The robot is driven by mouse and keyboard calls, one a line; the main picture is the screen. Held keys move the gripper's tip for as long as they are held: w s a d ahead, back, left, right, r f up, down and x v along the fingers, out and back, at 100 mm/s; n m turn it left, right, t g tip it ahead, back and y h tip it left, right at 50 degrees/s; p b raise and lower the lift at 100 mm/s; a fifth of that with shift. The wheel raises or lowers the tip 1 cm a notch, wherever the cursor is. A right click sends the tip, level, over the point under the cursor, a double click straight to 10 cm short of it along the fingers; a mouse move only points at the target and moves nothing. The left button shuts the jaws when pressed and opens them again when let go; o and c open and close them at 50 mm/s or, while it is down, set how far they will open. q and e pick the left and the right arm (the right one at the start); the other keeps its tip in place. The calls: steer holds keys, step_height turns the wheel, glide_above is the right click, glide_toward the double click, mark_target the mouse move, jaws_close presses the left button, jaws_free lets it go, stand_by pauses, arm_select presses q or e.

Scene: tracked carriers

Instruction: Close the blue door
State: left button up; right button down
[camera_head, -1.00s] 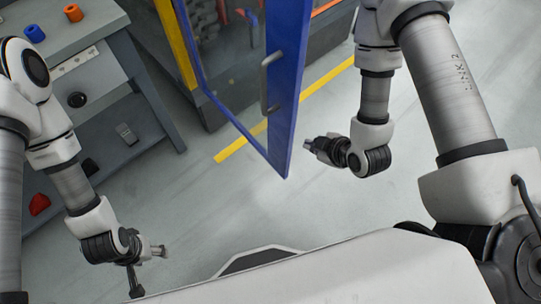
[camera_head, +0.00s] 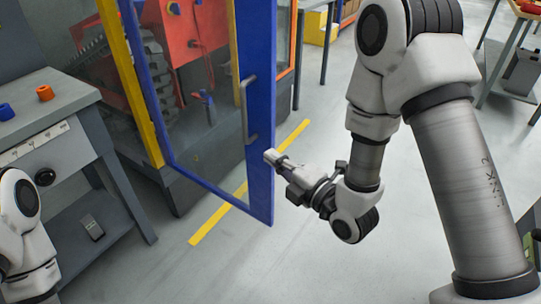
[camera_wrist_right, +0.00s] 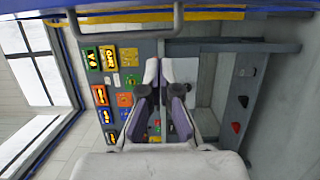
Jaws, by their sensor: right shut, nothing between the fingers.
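The blue door (camera_head: 262,110) stands open, swung out from the machine, with a clear panel inside its blue frame. A grey bar handle (camera_head: 248,112) is on its wide blue edge; it also shows across the top of the right wrist view (camera_wrist_right: 122,34). My right gripper (camera_head: 271,157) is shut and empty, beside the door's free edge and below the handle in the head view. I cannot tell whether it touches the door. In the right wrist view its fingers (camera_wrist_right: 165,78) point towards the handle side. My left gripper is out of view.
The machine (camera_head: 190,50) with orange parts stands behind the door. A yellow floor line (camera_head: 215,222) runs beneath it. A grey workbench (camera_head: 60,110) with blue and orange rings is at left. Grey floor is free at front centre.

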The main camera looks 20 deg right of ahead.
mark_target(270, 139)
steer(key=p+x, duration=0.2)
steer(key=x, duration=0.3)
steer(key=shift+w, duration=0.25)
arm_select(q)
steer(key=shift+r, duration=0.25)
arm_select(e)
steer(key=shift+w+d, duration=0.5)
steer(key=shift+d, duration=0.3)
steer(key=shift+w+d, duration=0.55)
steer(key=shift+d, duration=0.3)
